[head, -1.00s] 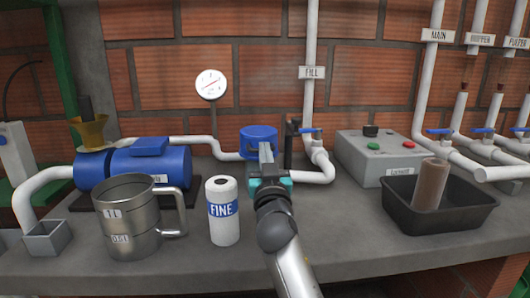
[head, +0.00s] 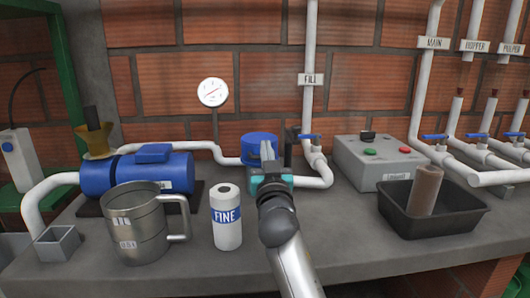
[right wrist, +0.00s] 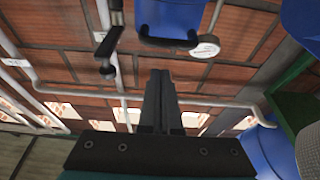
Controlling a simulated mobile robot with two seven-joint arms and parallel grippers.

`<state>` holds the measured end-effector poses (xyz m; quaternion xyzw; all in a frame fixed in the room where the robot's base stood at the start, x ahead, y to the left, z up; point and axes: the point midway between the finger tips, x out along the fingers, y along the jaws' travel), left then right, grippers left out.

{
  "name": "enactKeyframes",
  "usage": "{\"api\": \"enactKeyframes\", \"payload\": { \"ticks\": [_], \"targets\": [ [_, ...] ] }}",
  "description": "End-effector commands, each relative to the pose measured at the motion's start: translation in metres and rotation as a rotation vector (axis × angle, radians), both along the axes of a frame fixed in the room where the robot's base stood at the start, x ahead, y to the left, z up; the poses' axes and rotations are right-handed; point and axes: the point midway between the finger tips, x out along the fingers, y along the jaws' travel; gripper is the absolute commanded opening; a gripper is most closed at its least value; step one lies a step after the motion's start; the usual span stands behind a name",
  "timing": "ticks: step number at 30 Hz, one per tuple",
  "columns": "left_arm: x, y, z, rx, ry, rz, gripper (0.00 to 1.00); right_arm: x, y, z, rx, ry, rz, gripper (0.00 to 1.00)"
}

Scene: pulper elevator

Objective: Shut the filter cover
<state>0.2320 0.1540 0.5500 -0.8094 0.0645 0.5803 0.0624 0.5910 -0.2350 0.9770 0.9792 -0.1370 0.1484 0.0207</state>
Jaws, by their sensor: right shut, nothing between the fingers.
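The filter's blue round cover (head: 259,142) is at the back middle of the bench, partly hidden behind my right gripper. It looks low over its housing, but I cannot tell whether it is fully seated. My right gripper (head: 267,153) is shut and empty, its fingers in front of the cover. In the right wrist view my shut fingers (right wrist: 160,78) point toward a blue part with a handle-like lip (right wrist: 168,38), apparently the cover, with a visible gap. A black clamp or lever (right wrist: 107,45) stands beside it. My left gripper is not in view.
A white FINE cartridge (head: 227,218) and a steel jug (head: 138,225) stand front left. A blue pump (head: 150,172) lies behind them. A grey control box (head: 375,160) and a black tray (head: 430,222) with a brown cylinder (head: 425,190) are right. The fill pipe (head: 311,110) rises behind.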

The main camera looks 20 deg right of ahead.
Motion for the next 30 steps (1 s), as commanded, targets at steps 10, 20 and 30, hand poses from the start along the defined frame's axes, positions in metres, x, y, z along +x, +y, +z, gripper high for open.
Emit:
{"api": "enactKeyframes", "payload": {
  "ticks": [10, 20, 30],
  "targets": [
    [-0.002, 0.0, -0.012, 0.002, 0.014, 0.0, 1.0, -0.025, 0.005, -0.007, 0.002, -0.002, 0.003, 0.0],
    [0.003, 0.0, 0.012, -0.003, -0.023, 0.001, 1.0, -0.069, 0.018, -0.033, 0.0, -0.003, 0.001, 0.0],
    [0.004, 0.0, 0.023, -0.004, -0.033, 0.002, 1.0, -0.082, 0.021, -0.038, -0.001, -0.006, 0.002, 0.0]
  ]
}}
